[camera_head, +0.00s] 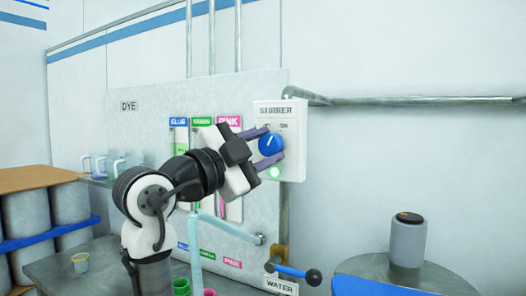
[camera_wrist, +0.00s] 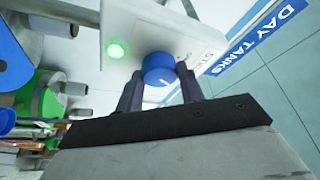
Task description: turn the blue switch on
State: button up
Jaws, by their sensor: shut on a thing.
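The blue switch (camera_head: 269,145) is a round knob with a white pointer line on the white box labelled STIRRER (camera_head: 292,112). In the head view the pointer leans up and slightly right. My gripper (camera_head: 272,144) has its two dark fingers on either side of the knob and is shut on it. In the wrist view the knob (camera_wrist: 157,67) sits between the fingertips (camera_wrist: 159,70), its pointer line partly visible. A round green light (camera_head: 275,172) glows on the box beside the knob; it also shows in the wrist view (camera_wrist: 116,50). The box lettering is partly hidden.
The grey DYE panel (camera_head: 140,130) with blue, green and pink labels stands left of the box. A blue-handled lever (camera_head: 290,271) marked WATER is below. A metal rail (camera_head: 420,101) runs right. A grey canister (camera_head: 407,243) stands on a round lid at lower right.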

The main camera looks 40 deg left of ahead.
jog(key=shift+m, duration=0.3)
jog(key=o, duration=1)
jog(key=b+v, duration=0.2)
jog(key=v, duration=0.5)
jog(key=b+v, duration=0.2)
jog(key=v, duration=0.4)
jog(key=shift+s+a+r, duration=0.1)
jog(key=shift+s, duration=0.35)
